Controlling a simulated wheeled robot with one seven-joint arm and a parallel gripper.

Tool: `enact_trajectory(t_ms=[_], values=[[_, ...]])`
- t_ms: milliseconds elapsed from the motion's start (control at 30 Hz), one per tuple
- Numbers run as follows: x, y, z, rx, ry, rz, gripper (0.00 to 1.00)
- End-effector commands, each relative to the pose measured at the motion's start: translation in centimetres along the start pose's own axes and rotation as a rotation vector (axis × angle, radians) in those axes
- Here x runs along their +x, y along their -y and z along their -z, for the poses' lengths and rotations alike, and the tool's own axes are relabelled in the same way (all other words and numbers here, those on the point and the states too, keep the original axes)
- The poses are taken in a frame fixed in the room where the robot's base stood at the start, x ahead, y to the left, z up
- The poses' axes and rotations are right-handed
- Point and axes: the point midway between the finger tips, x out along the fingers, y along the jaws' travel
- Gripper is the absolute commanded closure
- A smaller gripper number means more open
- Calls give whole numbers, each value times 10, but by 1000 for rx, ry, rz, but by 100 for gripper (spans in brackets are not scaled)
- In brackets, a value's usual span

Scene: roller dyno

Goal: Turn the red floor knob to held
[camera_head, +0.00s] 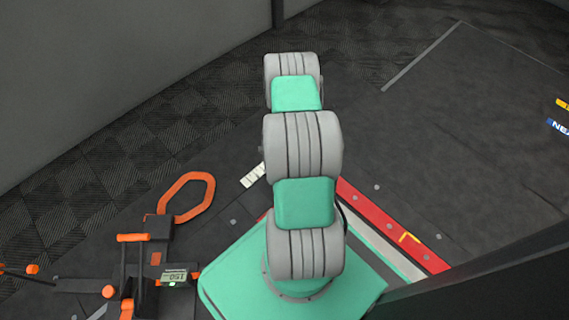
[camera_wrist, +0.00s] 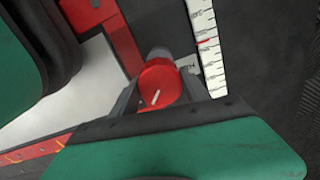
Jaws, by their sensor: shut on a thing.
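The red floor knob (camera_wrist: 160,84) is round with a white pointer line on its top face. It shows in the wrist view, left of a white scale. The line slants from lower left to upper right. My gripper (camera_wrist: 158,98) is at the knob, with dark fingers on both sides of it, shut on it. The lower part of the knob is hidden by my gripper's body. In the head view my arm hides the knob and the gripper.
A white scale strip (camera_wrist: 206,45) with black ticks and a red mark lies beside the knob; part of it shows in the head view (camera_head: 252,175). A red floor strip (camera_head: 385,225) runs right of my arm. An orange-handled device with a display (camera_head: 174,277) stands left.

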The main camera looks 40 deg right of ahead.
Motion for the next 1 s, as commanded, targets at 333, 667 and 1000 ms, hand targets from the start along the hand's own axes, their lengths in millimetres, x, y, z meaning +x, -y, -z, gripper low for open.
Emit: enact_trajectory(t_ms=[333,667,1000], values=[[0,-1,0,0,0,-2,87],[0,-1,0,-53,1,-3,87],[0,-1,0,-284,1,-3,87]])
